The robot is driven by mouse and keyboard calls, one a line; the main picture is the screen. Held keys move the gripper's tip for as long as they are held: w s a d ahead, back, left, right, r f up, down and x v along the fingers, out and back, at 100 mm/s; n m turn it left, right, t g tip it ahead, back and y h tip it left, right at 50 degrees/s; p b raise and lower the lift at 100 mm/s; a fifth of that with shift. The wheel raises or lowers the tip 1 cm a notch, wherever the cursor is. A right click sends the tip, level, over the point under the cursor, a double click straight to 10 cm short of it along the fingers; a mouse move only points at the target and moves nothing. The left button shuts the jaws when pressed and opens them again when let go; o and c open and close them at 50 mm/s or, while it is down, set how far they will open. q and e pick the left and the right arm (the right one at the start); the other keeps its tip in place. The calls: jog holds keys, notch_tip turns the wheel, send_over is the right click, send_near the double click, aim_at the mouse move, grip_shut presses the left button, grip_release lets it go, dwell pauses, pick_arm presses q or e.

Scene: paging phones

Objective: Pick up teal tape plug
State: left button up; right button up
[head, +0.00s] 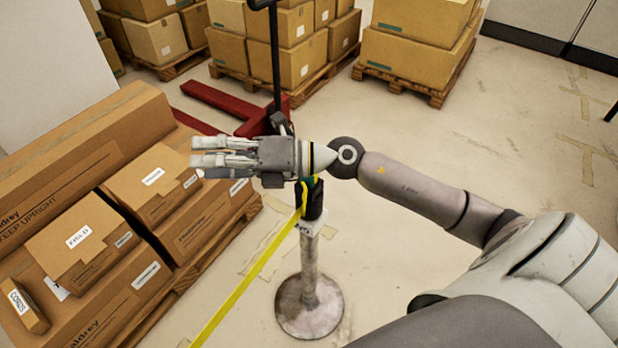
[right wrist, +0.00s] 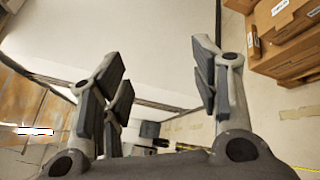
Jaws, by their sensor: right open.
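Yellow tape (head: 246,276) runs from there down to the lower left. My right gripper (head: 203,153) points left, above the boxes' right side and beyond the post head. Its fingers are spread and empty, as the right wrist view (right wrist: 160,85) also shows. The plug cannot be made out in the right wrist view. My left gripper is out of view.
The post stands on a round, worn base (head: 309,305). Stacked cartons (head: 160,190) on a pallet fill the left. A red pallet jack (head: 240,105) and more loaded pallets (head: 415,80) stand behind. Floor (head: 400,235) right of the post is clear.

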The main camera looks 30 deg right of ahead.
jog(key=d+f+n+g+h, duration=0.4)
jog(key=d+f+n, duration=0.1)
jog(key=f, duration=0.1)
jog(key=g+h, duration=0.2)
jog(key=h, duration=0.7)
send_near(309, 180)
jog(key=w+d, duration=0.1)
jog(key=w, duration=0.1)
jog(key=shift+h, duration=0.3)
jog(key=p+x, duration=0.1)
jog(key=x, duration=0.1)
jog(key=p+x, duration=0.1)
jog(key=x, duration=0.1)
jog(key=shift+w+d+r, duration=0.1)
jog(key=shift+w+d, duration=0.05)
jog(key=shift+w, duration=0.15)
jog(key=shift+a+f+p, duration=0.2)
jog(key=shift+f+p, duration=0.25)
jog(key=shift+f, duration=0.05)
jog(key=p+x, duration=0.1)
jog(key=x, duration=0.2)
jog(key=shift+s+a+f+p, duration=0.1)
jog(key=shift+a+f+p, duration=0.15)
jog(key=shift+p, duration=0.15)
jog(key=shift+w+f, duration=0.2)
jog(key=shift+f, duration=0.3)
jog(key=c, duration=1.1)
jog(key=shift+r, duration=0.1)
